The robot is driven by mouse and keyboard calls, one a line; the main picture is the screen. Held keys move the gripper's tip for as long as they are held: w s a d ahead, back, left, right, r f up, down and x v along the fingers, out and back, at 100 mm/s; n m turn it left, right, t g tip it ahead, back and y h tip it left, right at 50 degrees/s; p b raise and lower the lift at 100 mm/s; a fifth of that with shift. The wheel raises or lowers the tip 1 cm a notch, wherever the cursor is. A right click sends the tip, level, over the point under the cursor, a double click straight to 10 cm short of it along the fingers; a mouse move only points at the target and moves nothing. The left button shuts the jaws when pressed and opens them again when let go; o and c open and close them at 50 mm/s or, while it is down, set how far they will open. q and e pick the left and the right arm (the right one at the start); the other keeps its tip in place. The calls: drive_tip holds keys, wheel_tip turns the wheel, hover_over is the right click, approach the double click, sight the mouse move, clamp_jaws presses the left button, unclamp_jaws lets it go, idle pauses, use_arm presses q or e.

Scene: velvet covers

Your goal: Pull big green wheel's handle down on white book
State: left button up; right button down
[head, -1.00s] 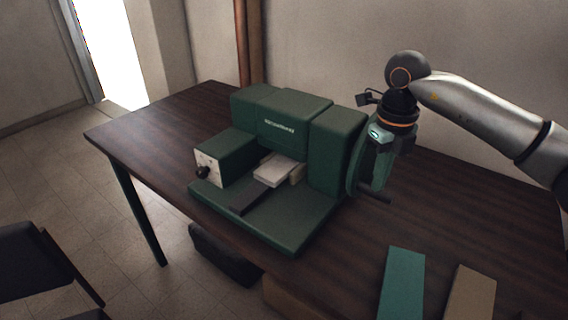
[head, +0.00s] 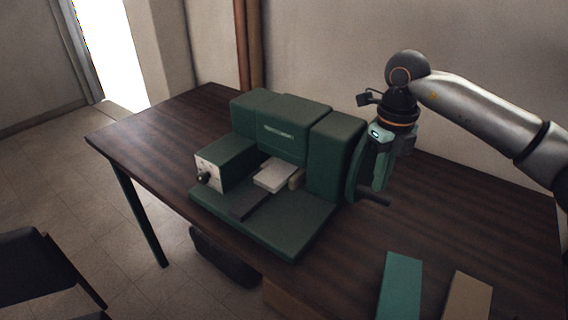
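A dark green machine (head: 282,120) stands on the dark wooden table. The white book (head: 275,176) lies flat in its opening, on a dark bar in front of the tall body. The big green wheel (head: 354,176) is on the machine's right side, seen nearly edge-on. Its dark handle (head: 374,200) sticks out low toward the right. My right gripper (head: 380,172) points down beside the wheel, above the handle. Its fingers overlap the wheel in this view, so I cannot tell whether they are open or touch it. My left gripper is not in view.
A teal strip (head: 400,286) and a tan strip (head: 468,300) lie at the table's front right. A small dark knob (head: 203,177) is on the machine's left box. The table (head: 140,131) is bare to the left. A dark chair (head: 40,262) stands at lower left.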

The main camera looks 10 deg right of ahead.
wheel_tip(320, 180, up, 6)
drive_tip(key=p, duration=0.4)
drive_tip(key=shift+a+r, duration=0.1)
wheel_tip(320, 180, up, 4)
drive_tip(key=p, duration=0.3)
drive_tip(key=shift+r+p, duration=0.25)
drive_tip(key=shift+p, duration=0.1)
